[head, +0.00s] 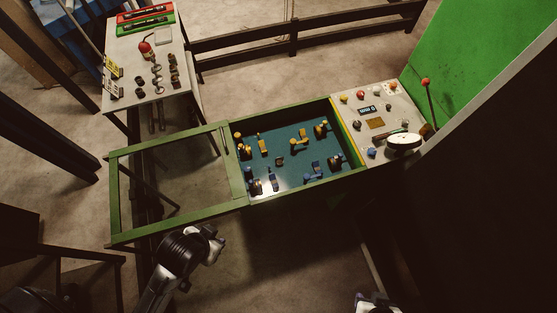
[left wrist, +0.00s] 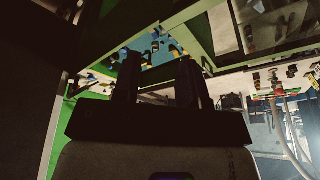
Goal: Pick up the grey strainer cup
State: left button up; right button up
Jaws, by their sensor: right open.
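No grey strainer cup can be singled out for sure. A row of small grey round pieces (head: 157,79) stands on the light side table (head: 118,48) in the head view, too small to tell apart. My left gripper shows close up in the left wrist view (left wrist: 157,85), with two dark fingers apart and nothing visible between them. In the head view my left arm reaches in at the lower left, in front of the green frame. My right gripper (head: 377,303) shows only in part at the bottom edge, open, far from the side table.
A green-rimmed box (head: 310,186) holds several yellow and blue fittings. An empty green frame (head: 114,200) joins its left side. A control panel with a white gauge (head: 404,140) and a red-knobbed lever (head: 427,83) stands right of it. Dark rails (head: 290,38) run behind.

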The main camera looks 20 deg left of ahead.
pick_arm(q)
jog(key=shift+d, duration=0.1)
jog(key=o, duration=0.7)
jog(key=shift+a, duration=0.2)
